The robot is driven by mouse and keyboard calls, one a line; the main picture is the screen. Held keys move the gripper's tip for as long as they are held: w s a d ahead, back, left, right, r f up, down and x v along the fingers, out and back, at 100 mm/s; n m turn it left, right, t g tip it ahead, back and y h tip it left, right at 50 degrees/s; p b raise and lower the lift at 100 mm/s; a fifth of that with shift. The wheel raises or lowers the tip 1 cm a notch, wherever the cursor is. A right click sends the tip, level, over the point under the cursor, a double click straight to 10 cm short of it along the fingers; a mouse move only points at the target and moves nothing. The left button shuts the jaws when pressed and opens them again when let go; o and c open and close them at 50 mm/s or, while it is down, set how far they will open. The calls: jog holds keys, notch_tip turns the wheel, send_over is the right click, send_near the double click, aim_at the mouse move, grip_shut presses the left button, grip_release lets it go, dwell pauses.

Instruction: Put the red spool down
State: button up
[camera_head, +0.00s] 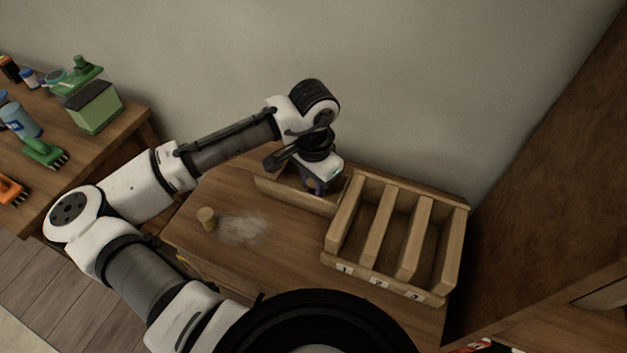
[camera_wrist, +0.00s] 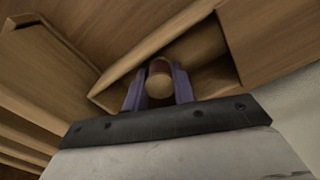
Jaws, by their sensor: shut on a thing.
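The red spool (camera_wrist: 160,68) is between the two purple fingers of my gripper (camera_wrist: 159,88) in the wrist view. Its pale round wooden end faces the camera, with a dark red part behind it. My gripper is shut on it. In the head view my gripper (camera_head: 318,187) points down at a low wooden tray (camera_head: 290,194) by the wall, and the spool cannot be made out there. The wrist view shows the tray's walls (camera_wrist: 125,78) around the fingers. Whether the spool touches the tray floor cannot be told.
A wooden rack (camera_head: 340,258) with slots numbered 1, 2 and 3 stands right of the tray. A small wooden cylinder (camera_head: 207,218) and a whitish dusty patch (camera_head: 243,229) are on the table at left. A side table (camera_head: 75,160) holds brushes and a green box (camera_head: 95,108).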

jog(key=shift+f, duration=0.15)
jog(key=o, duration=0.9)
jog(key=shift+o, duration=0.2)
notch_tip(320, 180, up, 12)
jog(key=shift+r+b, duration=0.25)
jog(key=shift+b, duration=0.15)
